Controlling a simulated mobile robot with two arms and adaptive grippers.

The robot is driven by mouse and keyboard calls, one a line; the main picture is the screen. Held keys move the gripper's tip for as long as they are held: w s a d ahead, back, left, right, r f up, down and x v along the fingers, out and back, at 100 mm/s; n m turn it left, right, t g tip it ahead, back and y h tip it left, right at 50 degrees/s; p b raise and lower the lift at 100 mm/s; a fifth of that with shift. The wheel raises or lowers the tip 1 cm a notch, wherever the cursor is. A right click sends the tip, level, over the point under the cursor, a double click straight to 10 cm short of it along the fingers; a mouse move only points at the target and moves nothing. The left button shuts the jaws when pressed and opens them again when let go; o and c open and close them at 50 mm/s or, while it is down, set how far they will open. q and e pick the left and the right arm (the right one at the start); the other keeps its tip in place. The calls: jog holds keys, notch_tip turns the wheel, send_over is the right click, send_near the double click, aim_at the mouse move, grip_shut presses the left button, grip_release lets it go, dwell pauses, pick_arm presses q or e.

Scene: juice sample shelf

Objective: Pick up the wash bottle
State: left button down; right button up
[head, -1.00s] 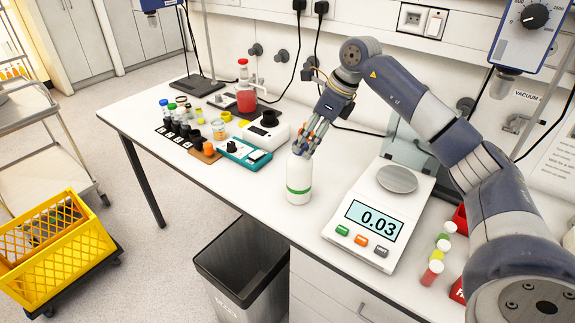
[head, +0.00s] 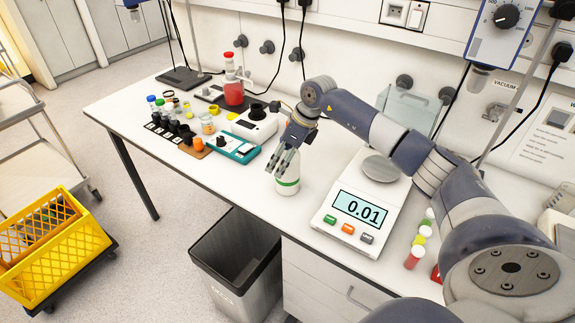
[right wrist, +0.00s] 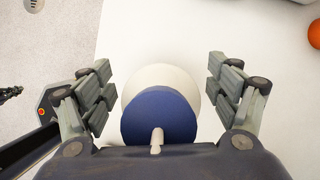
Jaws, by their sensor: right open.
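The wash bottle (head: 287,187) is a white bottle with a green band, standing upright on the bench left of the balance. In the right wrist view its round blue cap (right wrist: 160,113) with a pale nozzle shows from above, over the white shoulder (right wrist: 165,75). My right gripper (head: 284,163) points down over the upper part of the bottle. In the right wrist view its fingers (right wrist: 160,85) are open, one on each side of the bottle, with a gap on both sides.
The balance (head: 345,247) stands close on the right, with several capped tubes (head: 414,256) beyond it. A teal device (head: 233,148) and small jars are to the left. A grey bin (head: 237,262) stands below the bench's front edge.

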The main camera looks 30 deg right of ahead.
jog(key=shift+f, duration=0.1)
jog(key=c, duration=1.3)
jog(key=shift+c, duration=1)
pick_arm(q)
jog(key=shift+s+a+f, duration=0.1)
jog(key=shift+s, duration=0.95)
jog(key=shift+f, duration=0.1)
pick_arm(e)
jog(key=shift+r, duration=0.2)
